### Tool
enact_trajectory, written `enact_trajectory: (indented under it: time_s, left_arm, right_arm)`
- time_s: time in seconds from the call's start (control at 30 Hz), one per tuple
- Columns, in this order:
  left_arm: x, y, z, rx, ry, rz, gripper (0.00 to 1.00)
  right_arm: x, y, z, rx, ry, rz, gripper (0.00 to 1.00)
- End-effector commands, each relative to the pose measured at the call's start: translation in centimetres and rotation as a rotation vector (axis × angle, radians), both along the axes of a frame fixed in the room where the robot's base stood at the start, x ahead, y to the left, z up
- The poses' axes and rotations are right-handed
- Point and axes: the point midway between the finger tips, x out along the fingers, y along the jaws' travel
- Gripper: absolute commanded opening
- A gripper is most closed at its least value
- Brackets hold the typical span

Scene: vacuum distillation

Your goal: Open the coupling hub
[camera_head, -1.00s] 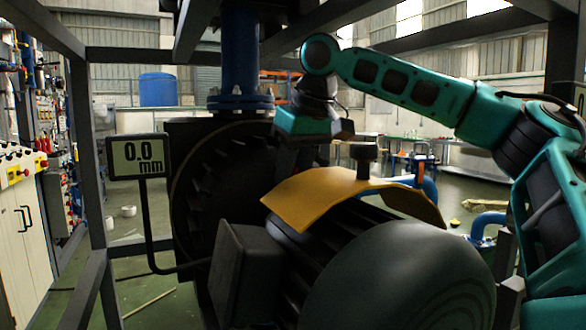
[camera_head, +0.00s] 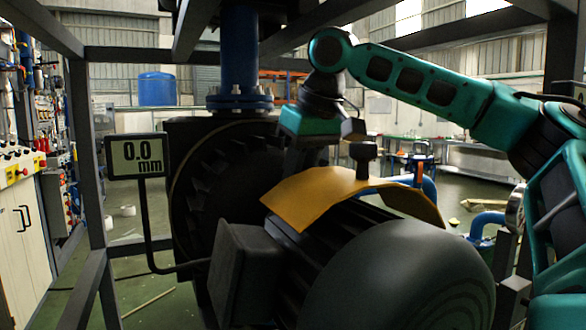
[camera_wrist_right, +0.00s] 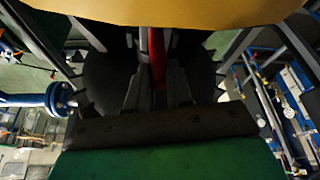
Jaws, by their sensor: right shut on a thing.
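My right gripper (camera_head: 303,165) reaches down behind the yellow curved cover (camera_head: 325,195); the cover hides part of it in the head view. In the right wrist view, the gripper's fingers (camera_wrist_right: 157,88) are shut on a narrow red part (camera_wrist_right: 157,50) that runs between them. The yellow cover also fills the top of that view (camera_wrist_right: 170,10). I cannot make out the coupling hub clearly; the area around the fingers is dark. My left gripper is not in view.
A dark ribbed motor (camera_head: 400,275) fills the front. A finned dark housing (camera_head: 215,190) stands under a blue pipe (camera_head: 240,60). A display (camera_head: 137,157) reads 0.0 mm. Dark frame beams (camera_head: 95,150) surround the area. A round gauge (camera_head: 515,210) is at the right.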

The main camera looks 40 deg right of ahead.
Motion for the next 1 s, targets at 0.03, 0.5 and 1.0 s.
enact_trajectory:
  time_s: [0.03, 0.5, 1.0]
  left_arm:
    - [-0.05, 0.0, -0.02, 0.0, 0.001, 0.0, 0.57]
    - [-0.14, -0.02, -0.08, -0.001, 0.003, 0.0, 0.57]
    - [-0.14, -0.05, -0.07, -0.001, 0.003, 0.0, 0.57]
  right_arm:
    - [-0.44, 0.09, 0.09, 0.0, -0.001, 0.001, 0.0]
    - [-0.73, 0.21, -0.04, 0.0, 0.002, 0.001, 0.32]
    - [-1.02, 0.25, 0.94, 0.0, -0.002, 0.001, 0.46]
